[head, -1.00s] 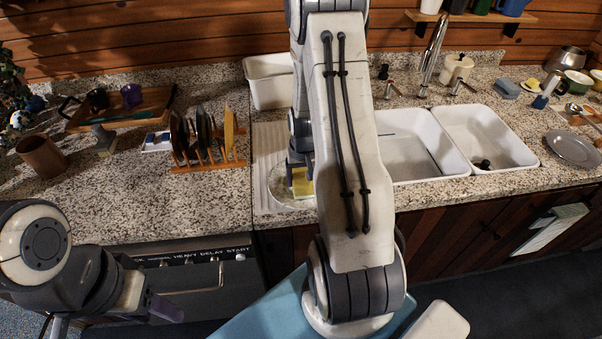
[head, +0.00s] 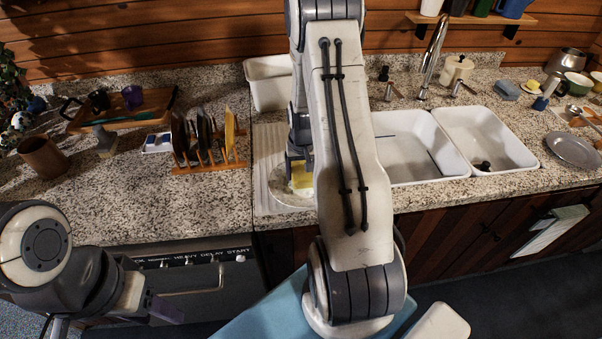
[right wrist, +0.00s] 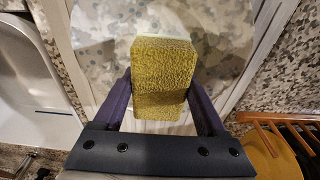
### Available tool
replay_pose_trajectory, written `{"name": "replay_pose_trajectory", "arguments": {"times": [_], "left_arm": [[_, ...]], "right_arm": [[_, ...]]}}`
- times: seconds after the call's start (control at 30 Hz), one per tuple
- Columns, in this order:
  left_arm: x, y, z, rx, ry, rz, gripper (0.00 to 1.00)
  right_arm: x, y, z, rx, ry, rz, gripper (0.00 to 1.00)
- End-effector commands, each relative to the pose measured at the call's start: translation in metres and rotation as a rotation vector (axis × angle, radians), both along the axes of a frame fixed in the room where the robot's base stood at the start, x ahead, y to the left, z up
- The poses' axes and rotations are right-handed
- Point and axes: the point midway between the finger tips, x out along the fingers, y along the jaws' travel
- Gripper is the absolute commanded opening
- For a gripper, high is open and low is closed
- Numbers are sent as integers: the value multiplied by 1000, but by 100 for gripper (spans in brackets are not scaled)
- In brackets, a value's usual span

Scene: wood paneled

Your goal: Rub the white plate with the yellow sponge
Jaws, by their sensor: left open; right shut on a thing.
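The yellow sponge (head: 301,176) is between the fingers of my right gripper (head: 297,163), which is shut on it. In the right wrist view the sponge (right wrist: 164,75) fills the space between the dark purple fingers of the right gripper (right wrist: 160,88). The white plate (head: 284,193) lies on the ribbed drainboard left of the sink, partly hidden by my right arm. The sponge is over the plate; I cannot tell whether they touch. My left gripper (head: 163,309) is open and empty, low at the left in front of the dishwasher.
A wooden dish rack (head: 208,162) with several plates stands left of the drainboard. A white tub (head: 270,90) is behind it. The double sink (head: 420,160) and faucet (head: 432,55) are to the right. The counter (head: 120,205) at front left is clear.

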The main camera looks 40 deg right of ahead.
Motion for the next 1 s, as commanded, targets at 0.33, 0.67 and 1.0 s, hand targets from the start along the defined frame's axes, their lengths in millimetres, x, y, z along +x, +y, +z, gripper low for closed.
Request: {"name": "replay_pose_trajectory", "arguments": {"times": [0.33, 0.67, 1.0], "left_arm": [[0, 0, 20, 0, 0, 0, 50], [0, 0, 46, 0, 0, 0, 50], [0, 0, 47, 0, 0, 0, 50]], "right_arm": [[1, 0, 24, -2, -3, 0, 22], [0, 0, 56, 0, 0, 0, 22], [0, 0, 59, 0, 0, 0, 22]]}}
